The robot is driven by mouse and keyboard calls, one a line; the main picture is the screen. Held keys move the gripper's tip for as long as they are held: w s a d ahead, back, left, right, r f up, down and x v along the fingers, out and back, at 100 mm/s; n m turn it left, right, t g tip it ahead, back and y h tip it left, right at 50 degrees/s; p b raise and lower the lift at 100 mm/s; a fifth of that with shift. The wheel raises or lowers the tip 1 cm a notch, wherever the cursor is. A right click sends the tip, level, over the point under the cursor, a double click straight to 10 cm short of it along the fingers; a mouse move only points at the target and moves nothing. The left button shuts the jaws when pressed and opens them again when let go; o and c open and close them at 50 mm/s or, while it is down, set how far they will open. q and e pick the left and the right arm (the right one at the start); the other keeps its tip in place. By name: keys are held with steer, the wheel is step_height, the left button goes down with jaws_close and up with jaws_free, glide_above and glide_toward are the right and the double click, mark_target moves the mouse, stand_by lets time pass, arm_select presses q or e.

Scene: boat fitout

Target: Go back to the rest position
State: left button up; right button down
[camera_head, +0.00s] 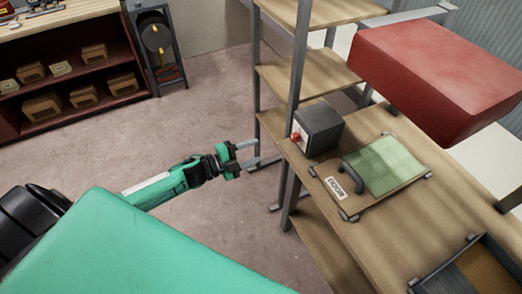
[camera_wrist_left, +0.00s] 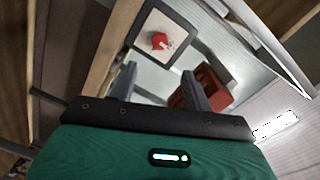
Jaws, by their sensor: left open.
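My left gripper (camera_head: 256,155) reaches out from the left over the floor, beside the front post of the wooden shelf unit. Its two fingers are apart with nothing between them. In the left wrist view the fingers (camera_wrist_left: 160,86) also stand apart and empty. A dark grey box with a red knob (camera_head: 323,129) stands on the shelf to the right of the gripper, clear of it. In the wrist view, a grey-framed face with a red knob (camera_wrist_left: 160,40) shows beyond the fingers. My right gripper is in neither view.
The shelf unit (camera_head: 357,221) carries a board with a black handle, a green panel and a label (camera_head: 382,166). A large red block (camera_head: 440,75) is at upper right. An open dark tray (camera_head: 436,282) is at lower right. A red cabinet (camera_head: 65,118) stands far left. Floor between is clear.

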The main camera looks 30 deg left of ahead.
arm_select(q)
steer(key=shift+s+a, duration=0.1)
steer(key=shift+s, duration=0.1)
stand_by(0.4)
steer(key=s+a+f+n+g+y, duration=0.1)
steer(key=s+a+f+n+y, duration=0.25)
steer(key=f, duration=0.75)
steer(key=s+a+f+n+g+y, duration=0.1)
steer(key=s+a+f+n+y, duration=0.3)
steer(key=f, duration=0.7)
steer(key=s+f+n+g+y, duration=0.2)
steer(key=s+f+n, duration=0.3)
steer(key=f, duration=0.7)
steer(key=s+d+f+n+g, duration=0.2)
steer(key=s+f, duration=0.4)
steer(key=s, duration=0.5)
steer(key=s+d+f+n+g+y, duration=0.1)
steer(key=s+d+f+g, duration=0.3)
steer(key=s, duration=0.8)
steer(key=s+d+f+n+g, duration=0.2)
steer(key=s+d+f+n, duration=0.1)
steer(key=s+f, duration=0.5)
steer(key=s, duration=0.3)
steer(key=shift+s+d+g, duration=0.2)
steer(key=shift+s+g, duration=0.05)
steer(key=shift+g, duration=0.15)
